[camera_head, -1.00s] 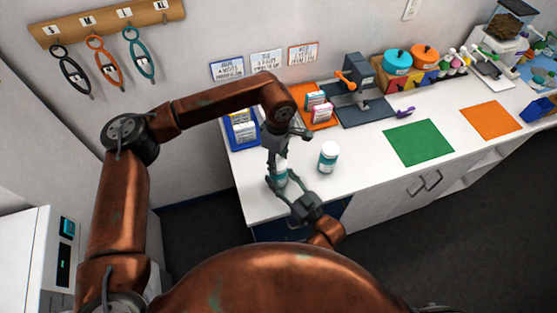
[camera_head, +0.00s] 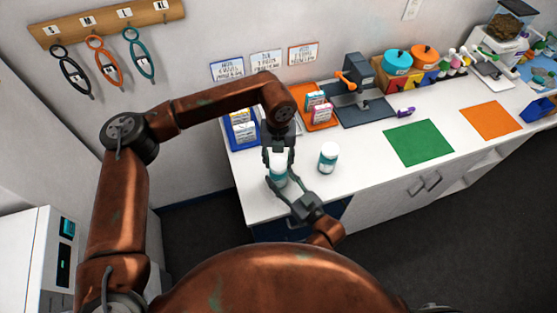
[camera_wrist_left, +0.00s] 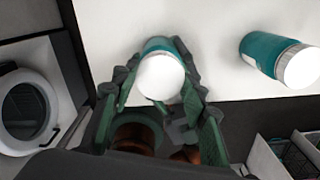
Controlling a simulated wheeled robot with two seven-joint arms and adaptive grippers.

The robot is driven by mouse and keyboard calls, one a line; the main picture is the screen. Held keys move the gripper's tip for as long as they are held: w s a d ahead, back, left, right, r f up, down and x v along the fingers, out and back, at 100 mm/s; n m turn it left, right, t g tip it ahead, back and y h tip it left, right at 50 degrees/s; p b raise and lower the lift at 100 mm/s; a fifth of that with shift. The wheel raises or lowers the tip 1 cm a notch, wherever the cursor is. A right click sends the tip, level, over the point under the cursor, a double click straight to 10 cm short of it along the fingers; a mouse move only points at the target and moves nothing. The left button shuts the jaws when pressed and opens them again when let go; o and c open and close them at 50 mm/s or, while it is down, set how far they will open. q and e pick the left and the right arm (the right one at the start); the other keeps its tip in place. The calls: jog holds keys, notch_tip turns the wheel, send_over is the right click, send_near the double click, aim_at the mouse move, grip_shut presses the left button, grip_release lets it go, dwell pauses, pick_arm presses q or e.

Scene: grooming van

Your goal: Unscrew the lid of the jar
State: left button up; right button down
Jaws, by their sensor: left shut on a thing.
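A jar (camera_head: 278,180) with a teal label and a white lid stands near the counter's front left corner. My left gripper (camera_head: 278,155) comes down from above and is shut on the lid. In the left wrist view the white lid (camera_wrist_left: 161,77) lies between the left gripper's fingers (camera_wrist_left: 160,95), with the jar's teal side behind it. My right gripper (camera_head: 282,186) reaches in from the front, low down, its fingers on both sides of the jar's body. The fingers partly hide the jar, and whether the lid has loosened cannot be seen.
A second teal-and-white jar (camera_head: 328,157) stands just to the right, also in the left wrist view (camera_wrist_left: 270,58). A blue tray (camera_head: 233,136) and an orange tray (camera_head: 324,124) with small boxes lie behind. A green mat (camera_head: 418,142) is farther right. The counter between is clear.

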aim_at(278, 163)
pick_arm(q)
jog(key=n, duration=0.6)
pick_arm(e)
jog(key=shift+f, duration=0.2)
pick_arm(q)
jog(key=n, duration=0.6)
jog(key=shift+n, duration=0.4)
jog(key=shift+r, duration=0.2)
jog(key=shift+r, duration=0.95)
jog(key=shift+r, duration=2)
pick_arm(e)
jog(key=c, duration=1.5)
grip_release()
jog(key=o, duration=0.5)
jog(key=shift+r, duration=0.15)
